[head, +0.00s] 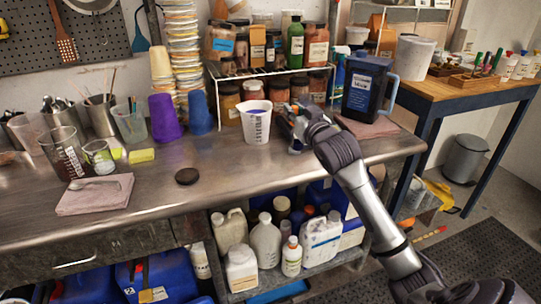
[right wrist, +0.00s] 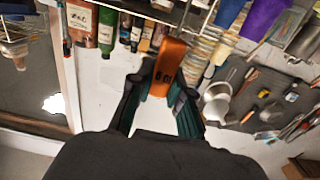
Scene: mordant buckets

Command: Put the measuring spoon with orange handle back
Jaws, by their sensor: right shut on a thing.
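My right gripper (head: 291,128) is over the back of the steel counter, just right of a white labelled beaker (head: 256,122). It is shut on an orange piece with dark marks, which I take for the handle of the measuring spoon (right wrist: 168,66); this sits between the fingers of the right gripper (right wrist: 162,84) in the right wrist view. The spoon's bowl cannot be made out, and the fingers and arm hide the spoon in the head view. My left gripper is not in view.
A blue labelled pitcher (head: 368,88) stands right of my right gripper. A shelf rack (head: 270,73) with jars is behind it. A purple cup (head: 165,117), a blue cup (head: 200,112) and a folded pink cloth (head: 96,195) are to the left. The counter's front middle is mostly clear.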

